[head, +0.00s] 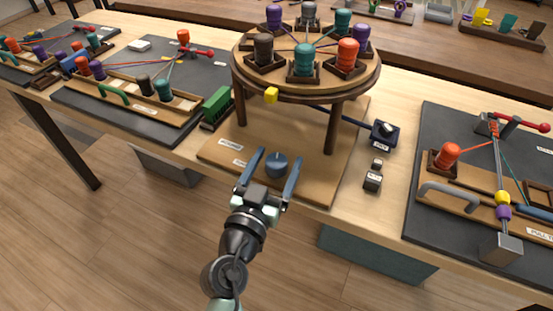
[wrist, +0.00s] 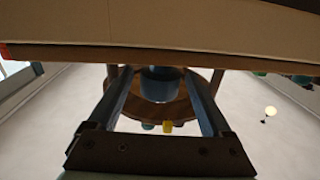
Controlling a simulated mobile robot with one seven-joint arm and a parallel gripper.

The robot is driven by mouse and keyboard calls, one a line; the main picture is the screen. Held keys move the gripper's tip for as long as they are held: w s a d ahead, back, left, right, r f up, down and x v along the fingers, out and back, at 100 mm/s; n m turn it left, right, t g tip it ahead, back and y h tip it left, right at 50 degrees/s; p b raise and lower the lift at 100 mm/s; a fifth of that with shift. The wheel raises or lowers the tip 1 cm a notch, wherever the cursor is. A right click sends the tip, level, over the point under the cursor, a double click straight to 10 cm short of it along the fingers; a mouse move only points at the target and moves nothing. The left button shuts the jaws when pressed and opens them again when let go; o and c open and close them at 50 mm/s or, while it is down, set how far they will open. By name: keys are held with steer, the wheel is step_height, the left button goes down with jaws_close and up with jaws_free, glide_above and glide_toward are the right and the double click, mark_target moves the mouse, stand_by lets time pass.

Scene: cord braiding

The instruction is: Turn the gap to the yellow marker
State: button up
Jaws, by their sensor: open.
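A round wooden braiding stand (head: 310,90) carries several coloured bobbins around its top in the head view. The gap, an empty place in the ring, seems to be at its left side, between the dark brown bobbin (head: 264,50) and the back-left purple one (head: 274,17). The yellow marker (head: 271,95) is fixed to the front-left rim; it also shows in the wrist view (wrist: 167,127). A blue-grey knob (head: 276,166) stands on the base board (head: 222,154). My gripper (head: 278,154) is open, its fingers on either side of the knob. Contact cannot be told.
A dark lever box (head: 385,134) and small labelled blocks (head: 373,181) stand right of the stand. A green block (head: 217,104) is at its left. Dark work boards with bobbins lie at the left (head: 150,122) and right (head: 430,215). The floor in front is clear.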

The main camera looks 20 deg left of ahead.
jaws_close()
stand_by(0.5)
